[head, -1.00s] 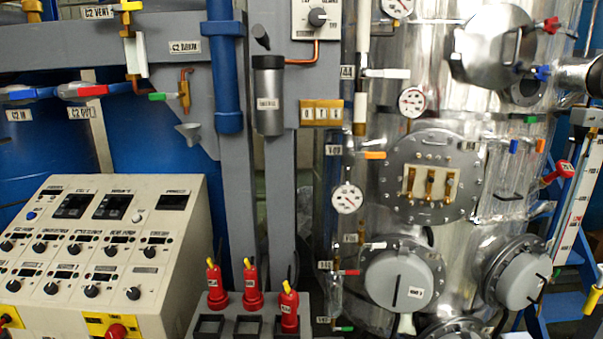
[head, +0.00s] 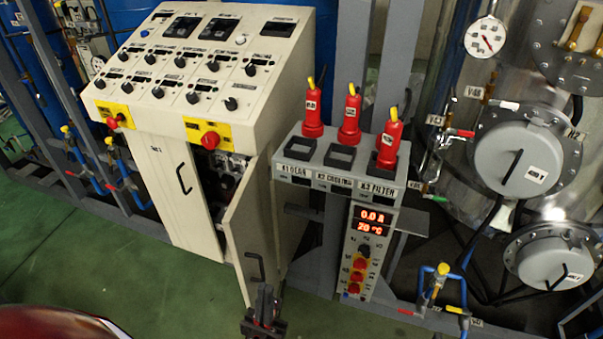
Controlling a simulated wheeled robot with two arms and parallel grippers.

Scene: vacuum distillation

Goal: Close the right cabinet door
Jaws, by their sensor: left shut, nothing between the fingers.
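The control cabinet (head: 172,165) is cream with a sloped panel on top. Its right door (head: 250,220) stands open and swung outward, showing dark equipment inside (head: 222,172). The right door's dark handle (head: 257,266) is near its lower front part. The left door (head: 172,190) is shut, with a dark handle (head: 183,178). My left gripper (head: 265,305) is at the bottom edge of the view, dark and shut with nothing held, in front of the open door's lower end. I cannot tell whether it touches the door. My right gripper is not in view.
A grey stand (head: 335,170) with red plug-like handles and a display column (head: 362,250) stands right of the open door. Blue pipes with valves (head: 125,180) are at the left. A steel vessel (head: 510,85) is at the right. Green floor (head: 120,265) is clear in front.

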